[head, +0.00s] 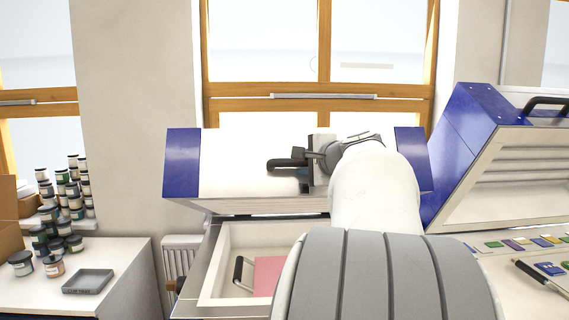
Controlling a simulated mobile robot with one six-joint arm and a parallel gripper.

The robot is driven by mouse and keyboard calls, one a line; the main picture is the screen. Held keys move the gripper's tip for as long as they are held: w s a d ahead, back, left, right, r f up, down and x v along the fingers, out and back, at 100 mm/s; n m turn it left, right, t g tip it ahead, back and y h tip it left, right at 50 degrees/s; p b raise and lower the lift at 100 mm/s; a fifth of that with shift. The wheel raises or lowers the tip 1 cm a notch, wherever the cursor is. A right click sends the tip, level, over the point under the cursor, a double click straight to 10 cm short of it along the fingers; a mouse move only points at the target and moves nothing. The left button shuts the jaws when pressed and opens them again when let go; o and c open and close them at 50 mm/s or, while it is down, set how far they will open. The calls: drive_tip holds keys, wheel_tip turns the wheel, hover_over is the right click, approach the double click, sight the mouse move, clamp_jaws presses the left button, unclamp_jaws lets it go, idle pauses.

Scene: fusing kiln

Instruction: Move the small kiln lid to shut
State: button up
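The small kiln lid (245,170), white with blue ends, stands raised at the back of the kiln in the middle of the head view. The kiln body (213,290) below is open. A pink sheet (268,272) and a dark-framed item (240,270) show inside it. A black handle (284,164) is on the lid's white face. My gripper (303,172) is at this handle, with my arm reaching over the kiln from the front. The fingertips are small and partly hidden, so I cannot tell whether they grip the handle. My arm hides the kiln's right part.
A second kiln's raised lid (465,150) with a black handle (548,104) stands at right, near coloured pieces (520,242). At left, a white table (125,275) holds stacked jars (68,190) and a grey tray (88,281). Windows are behind.

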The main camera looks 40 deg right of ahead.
sight(296, 176)
clamp_jaws()
drive_tip(key=f+b, duration=0.2)
drive_tip(key=b, duration=0.1)
drive_tip(key=s+f+b, duration=0.1)
drive_tip(key=b, duration=0.1)
drive_tip(key=shift+s+a, duration=0.1)
drive_tip(key=shift+a, duration=0.25)
wheel_tip(296, 176, down, 5)
drive_tip(key=s+a+t+b, duration=0.1)
drive_tip(key=s+b, duration=0.2)
drive_tip(key=b, duration=0.7)
drive_tip(key=shift+a+f+n+t, duration=0.2)
drive_tip(key=shift+a+n+t, duration=0.1)
drive_tip(key=shift+a, duration=0.1)
drive_tip(key=shift+o, duration=1.7)
unclamp_jaws()
drive_tip(key=shift+r, duration=0.1)
